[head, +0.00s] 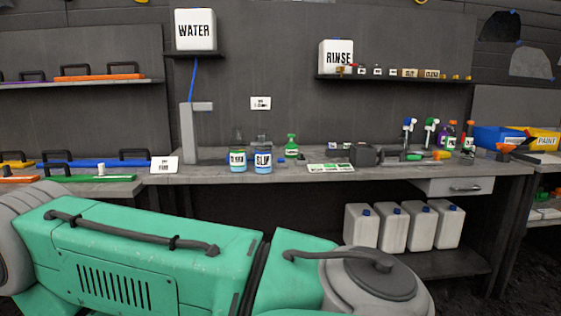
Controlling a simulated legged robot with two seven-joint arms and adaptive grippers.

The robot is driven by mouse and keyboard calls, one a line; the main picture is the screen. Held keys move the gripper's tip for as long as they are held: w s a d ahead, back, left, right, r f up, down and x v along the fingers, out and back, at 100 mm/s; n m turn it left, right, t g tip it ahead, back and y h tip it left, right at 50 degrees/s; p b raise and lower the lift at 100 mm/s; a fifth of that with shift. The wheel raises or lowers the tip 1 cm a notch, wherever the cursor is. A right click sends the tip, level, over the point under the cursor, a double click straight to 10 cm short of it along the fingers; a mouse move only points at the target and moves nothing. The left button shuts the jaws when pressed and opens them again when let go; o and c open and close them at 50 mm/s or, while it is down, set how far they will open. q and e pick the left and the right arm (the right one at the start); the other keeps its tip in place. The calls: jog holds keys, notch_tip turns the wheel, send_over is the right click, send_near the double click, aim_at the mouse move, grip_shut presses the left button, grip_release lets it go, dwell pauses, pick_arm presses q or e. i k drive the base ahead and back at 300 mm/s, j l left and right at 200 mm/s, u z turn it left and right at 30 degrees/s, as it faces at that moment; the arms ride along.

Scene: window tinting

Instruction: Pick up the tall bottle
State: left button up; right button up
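Several bottles stand upright on the dark workbench (330,176). Spray bottles with a blue head (408,132) and a green head (431,133) stand further right. I cannot tell for sure which is the tall bottle. My teal arm crosses the foreground, but neither gripper shows.
White jugs with blue caps (393,228) stand on the lower shelf. A grey upright post (188,133) rises left of the bottles. A flat green-and-white card (331,168) and dark box (362,154) lie right. A drawer (455,187) sits under the benchtop.

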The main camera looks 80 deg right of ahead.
aim_at(237, 143)
jog(key=z, duration=2.35)
